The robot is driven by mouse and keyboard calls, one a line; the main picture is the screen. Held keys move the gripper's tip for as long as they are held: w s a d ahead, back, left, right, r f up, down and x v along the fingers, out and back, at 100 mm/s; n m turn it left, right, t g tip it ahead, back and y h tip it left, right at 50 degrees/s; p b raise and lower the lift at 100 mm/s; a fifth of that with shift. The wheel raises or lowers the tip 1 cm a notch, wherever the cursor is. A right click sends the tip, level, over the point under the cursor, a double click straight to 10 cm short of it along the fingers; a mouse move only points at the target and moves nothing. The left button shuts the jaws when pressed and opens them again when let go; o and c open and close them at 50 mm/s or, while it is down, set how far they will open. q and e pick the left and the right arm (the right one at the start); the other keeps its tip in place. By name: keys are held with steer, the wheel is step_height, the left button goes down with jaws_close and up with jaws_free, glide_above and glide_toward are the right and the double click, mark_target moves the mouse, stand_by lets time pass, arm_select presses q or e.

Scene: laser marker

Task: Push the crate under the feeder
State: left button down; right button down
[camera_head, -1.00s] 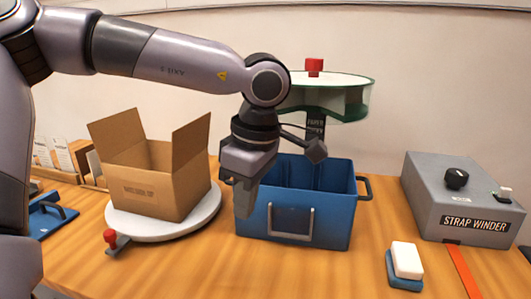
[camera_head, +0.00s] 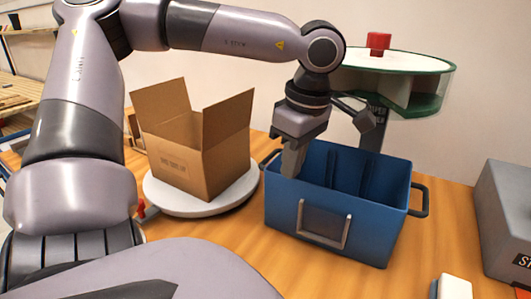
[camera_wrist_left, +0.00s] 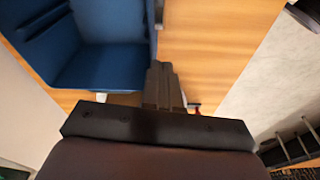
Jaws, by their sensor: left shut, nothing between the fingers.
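The blue crate (camera_head: 378,238) stands upright and open on the table, with a dark handle on its right end. The feeder (camera_head: 428,98), a green-rimmed drum with a red knob, is on a dark post behind and right of the crate. My left gripper (camera_head: 292,163) is shut and empty, pointing down at the crate's left rim. In the left wrist view its fingers (camera_wrist_left: 161,78) are beside the crate's handled end (camera_wrist_left: 105,60); whether they touch it I cannot tell. My right gripper is not in view.
An open cardboard box (camera_head: 190,160) sits on a white round turntable (camera_head: 205,205) left of the crate. A grey strap winder (camera_head: 505,220) is at the right edge. A white block (camera_head: 455,288) lies at the front right. Bare table lies between crate and winder.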

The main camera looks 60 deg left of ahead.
mark_target(264, 169)
arm_select(q)
steer(key=a, duration=0.2)
steer(key=s+a, duration=0.1)
steer(key=a, duration=0.2)
steer(key=shift+s+a, duration=0.35)
steer(key=shift+a, duration=0.05)
steer(key=shift+s+f+p, duration=0.1)
steer(key=shift+f+p, duration=0.25)
steer(key=shift+a+f+b, duration=0.1)
steer(key=shift+f+b, duration=0.2)
steer(key=shift+f, duration=0.15)
